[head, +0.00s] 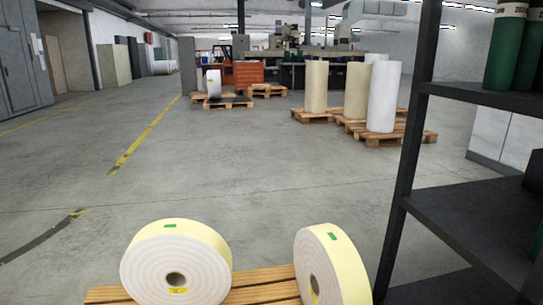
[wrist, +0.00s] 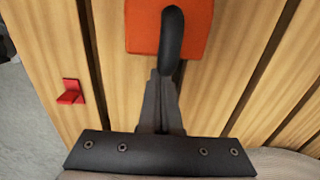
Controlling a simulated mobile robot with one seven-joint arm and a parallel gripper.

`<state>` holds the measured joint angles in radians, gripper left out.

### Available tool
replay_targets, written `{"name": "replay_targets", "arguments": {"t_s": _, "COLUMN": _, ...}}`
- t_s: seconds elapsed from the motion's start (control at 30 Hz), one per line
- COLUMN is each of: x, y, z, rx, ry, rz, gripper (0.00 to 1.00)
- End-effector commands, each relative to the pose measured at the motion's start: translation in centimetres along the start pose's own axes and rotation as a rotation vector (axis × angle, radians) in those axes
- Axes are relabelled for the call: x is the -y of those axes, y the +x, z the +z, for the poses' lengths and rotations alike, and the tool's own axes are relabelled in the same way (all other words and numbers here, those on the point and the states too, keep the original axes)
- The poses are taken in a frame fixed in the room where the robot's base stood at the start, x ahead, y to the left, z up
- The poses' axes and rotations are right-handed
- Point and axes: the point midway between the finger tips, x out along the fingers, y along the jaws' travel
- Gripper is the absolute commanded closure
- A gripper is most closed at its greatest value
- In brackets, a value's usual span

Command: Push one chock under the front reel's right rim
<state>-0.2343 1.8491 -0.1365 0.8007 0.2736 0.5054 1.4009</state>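Two cream reels with white sides show in the head view: one at left (head: 175,262) and one at right (head: 330,270). The frame's bottom edge cuts both off. In the wrist view, an orange-red chock (wrist: 140,32) with a black curved handle (wrist: 172,35) is at the top, over pale wooden slats. My gripper (wrist: 161,80) points up the picture at the handle; its dark fingers are close together and appear shut on the handle's near end. A small red angled piece (wrist: 70,92) sits on a slat at left. The head view shows neither gripper nor chock.
The reels stand on a wooden slatted pallet (head: 262,283) with dark gaps between slats. A dark shelf rack (head: 470,215) is close at right. Pallets with upright rolls (head: 383,95) stand farther back. The grey floor (head: 220,170) between is clear.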

Motion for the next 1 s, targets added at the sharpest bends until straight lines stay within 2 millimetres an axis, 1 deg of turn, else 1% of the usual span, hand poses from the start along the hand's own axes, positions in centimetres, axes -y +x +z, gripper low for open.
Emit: {"name": "replay_targets", "arguments": {"t_s": 1.0, "x": 0.0, "y": 0.0, "z": 2.6, "rx": 0.0, "ry": 0.0, "rz": 0.0, "gripper": 1.0}}
